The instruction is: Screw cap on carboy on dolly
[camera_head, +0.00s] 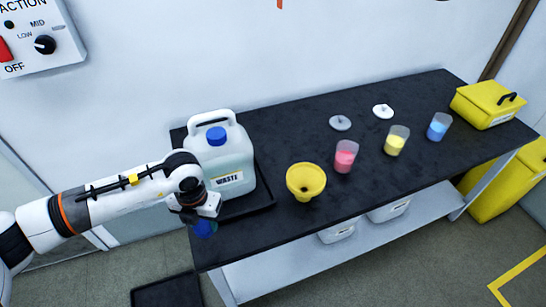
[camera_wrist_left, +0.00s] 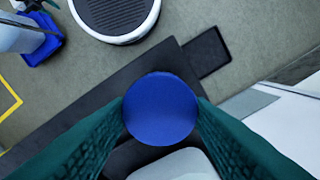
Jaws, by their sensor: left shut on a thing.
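My left gripper (camera_head: 203,214) is shut on a blue screw cap (camera_head: 205,229) at the front left edge of the bench. The left wrist view shows the cap's round top (camera_wrist_left: 160,108) between the green fingers. A white carboy (camera_head: 231,160) labelled WASTE stands on the bench, with a blue cap (camera_head: 216,136) on its neck. A blue base (camera_wrist_left: 40,48) with a pale container (camera_wrist_left: 22,34) on it shows at the upper left of the left wrist view; it may be the dolly and its carboy, but is cut off. My right gripper is not in view.
The black bench (camera_head: 270,228) bears a yellow funnel (camera_head: 306,180), beakers of red (camera_head: 345,156), yellow (camera_head: 396,140) and blue liquid (camera_head: 438,127), and a yellow box (camera_head: 488,103). A black tray (camera_head: 168,292) lies on the floor.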

